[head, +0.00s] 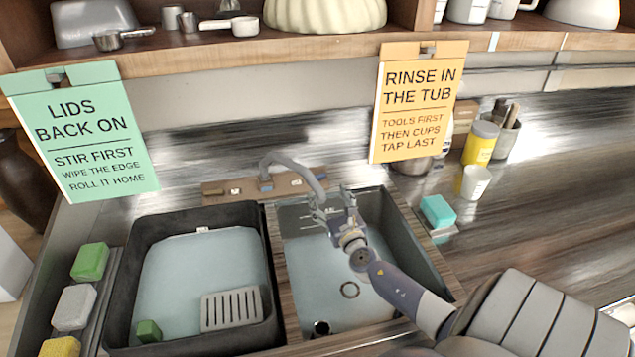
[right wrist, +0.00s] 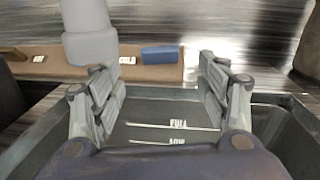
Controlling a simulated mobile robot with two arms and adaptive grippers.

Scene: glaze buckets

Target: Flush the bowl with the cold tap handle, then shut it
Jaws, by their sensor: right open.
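The grey gooseneck tap (head: 305,172) rises from a brown ledge (head: 222,190) behind the sink and bends toward the right-hand bowl (head: 412,240). A blue block (right wrist: 160,54) sits on the ledge in the right wrist view, beyond my fingers; I cannot tell for certain that it is the cold handle. The grey tap spout (right wrist: 88,35) hangs left of it. My right gripper (head: 335,204) is open and empty over the back of the bowl, near the spout. FULL and LOW marks show on the bowl's back wall. My left gripper is out of view.
A dark tub (head: 125,290) with pale liquid, a grey grate (head: 230,309) and a green block stands left. Sponges (head: 90,260) line its left side. A teal sponge (head: 437,210), white cup (head: 475,182) and yellow canister (head: 480,143) stand right. Hanging signs and a shelf are above.

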